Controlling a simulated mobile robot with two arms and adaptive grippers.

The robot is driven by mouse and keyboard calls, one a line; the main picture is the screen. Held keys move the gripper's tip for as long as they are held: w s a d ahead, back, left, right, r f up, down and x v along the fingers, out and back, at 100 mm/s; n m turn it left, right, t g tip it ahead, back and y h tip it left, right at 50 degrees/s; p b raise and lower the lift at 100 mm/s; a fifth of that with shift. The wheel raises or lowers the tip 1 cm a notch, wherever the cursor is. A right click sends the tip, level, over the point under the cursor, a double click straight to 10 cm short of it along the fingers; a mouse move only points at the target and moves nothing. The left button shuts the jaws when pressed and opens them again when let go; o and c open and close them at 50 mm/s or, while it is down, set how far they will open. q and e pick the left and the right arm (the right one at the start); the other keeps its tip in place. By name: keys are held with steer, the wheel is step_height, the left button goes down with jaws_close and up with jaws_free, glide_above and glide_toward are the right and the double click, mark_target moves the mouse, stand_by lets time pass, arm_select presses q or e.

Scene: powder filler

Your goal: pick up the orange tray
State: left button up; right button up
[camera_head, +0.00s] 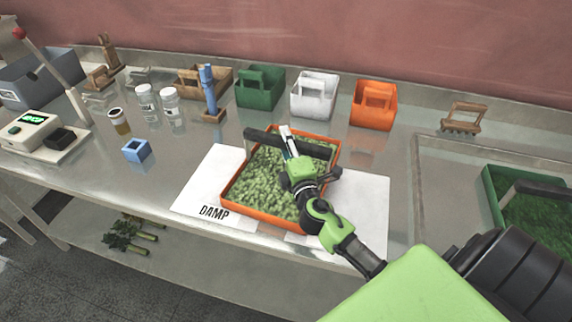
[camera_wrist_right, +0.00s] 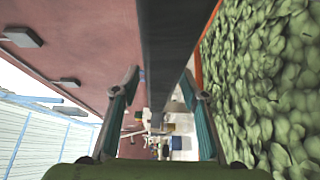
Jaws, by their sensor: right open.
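The orange tray (camera_head: 264,216) is full of green leafy bits and lies on a white sheet (camera_head: 362,200) marked DAMP. A dark handle bar (camera_head: 313,149) spans it above the contents. My right gripper (camera_head: 287,138) is over the tray at this bar, partly hiding it and the contents. In the right wrist view the open fingers (camera_wrist_right: 160,95) stand on either side of the dark bar (camera_wrist_right: 168,40), apart from it as far as I can tell. The tray's orange rim (camera_wrist_right: 197,72) and the leafy contents show at right there. My left gripper is out of view.
Green (camera_head: 259,92), white (camera_head: 313,98) and orange (camera_head: 373,108) caddies stand behind the tray. Jars (camera_head: 171,105), a blue block (camera_head: 136,150) and a scale (camera_head: 32,131) are at left. A green tray (camera_head: 491,195) is at right. The bench's front edge is close.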

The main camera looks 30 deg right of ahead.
steer(key=shift+s, duration=0.1)
steer(key=c, duration=0.4)
jaws_close()
steer(key=shift+r, duration=0.25)
